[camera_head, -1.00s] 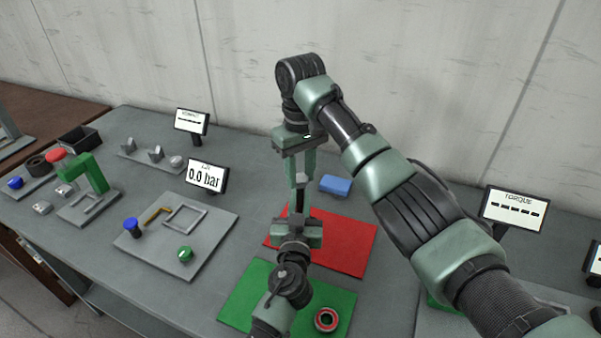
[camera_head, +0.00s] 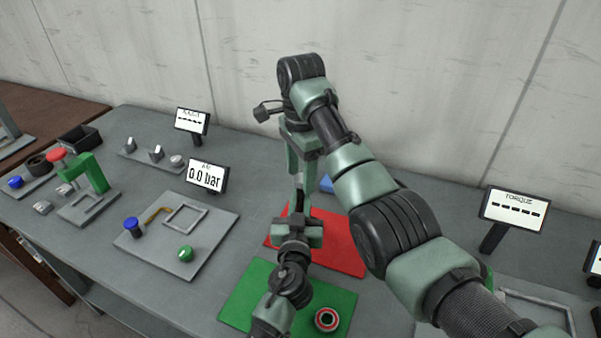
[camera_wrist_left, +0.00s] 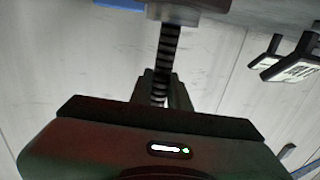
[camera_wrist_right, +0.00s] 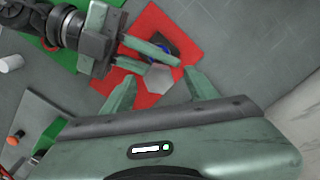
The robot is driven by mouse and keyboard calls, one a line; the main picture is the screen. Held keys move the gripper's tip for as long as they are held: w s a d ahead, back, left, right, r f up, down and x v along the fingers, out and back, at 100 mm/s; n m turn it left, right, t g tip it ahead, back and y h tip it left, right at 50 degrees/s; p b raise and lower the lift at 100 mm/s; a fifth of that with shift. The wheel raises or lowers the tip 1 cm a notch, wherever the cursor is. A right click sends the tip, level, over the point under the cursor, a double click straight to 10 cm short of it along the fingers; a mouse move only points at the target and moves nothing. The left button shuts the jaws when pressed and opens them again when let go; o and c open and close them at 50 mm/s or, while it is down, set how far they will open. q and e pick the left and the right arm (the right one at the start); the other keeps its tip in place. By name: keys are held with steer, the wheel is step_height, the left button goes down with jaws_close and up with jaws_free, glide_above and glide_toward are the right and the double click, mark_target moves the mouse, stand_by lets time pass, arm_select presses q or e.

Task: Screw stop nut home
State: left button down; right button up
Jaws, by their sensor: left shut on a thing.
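A grey hex nut (camera_wrist_right: 162,79) sits between the spread fingers of my right gripper (camera_wrist_right: 160,84), with gaps on both sides. My left gripper (camera_head: 299,207) is shut around a threaded rod (camera_wrist_left: 170,45), just below the nut. In the left wrist view, which is upside down, the rod runs into a grey part (camera_wrist_left: 188,8). How far the nut sits on the thread is hidden.
The red mat (camera_head: 345,250) and green mat (camera_head: 245,300) lie below my arms; a red-rimmed ring (camera_head: 326,319) is on the green one. A blue block (camera_head: 326,184) is partly hidden. A torque display (camera_head: 514,210) shows dashes. Fixtures stand at left.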

mark_target(301, 204)
step_height(301, 204, up, 12)
stand_by(0.8)
arm_select(q)
steer(key=c, duration=1.3)
jaws_free()
steer(key=shift+o, duration=0.2)
steer(key=s, duration=0.2)
steer(key=s+b, duration=0.1)
steer(key=s, duration=0.3)
steer(key=shift+s+a+f+b, duration=0.1)
steer(key=shift+s+a+b, duration=0.15)
steer(key=shift+s+b, duration=0.15)
steer(key=shift+s, duration=0.5)
arm_select(e)
steer(key=shift+f, duration=0.95)
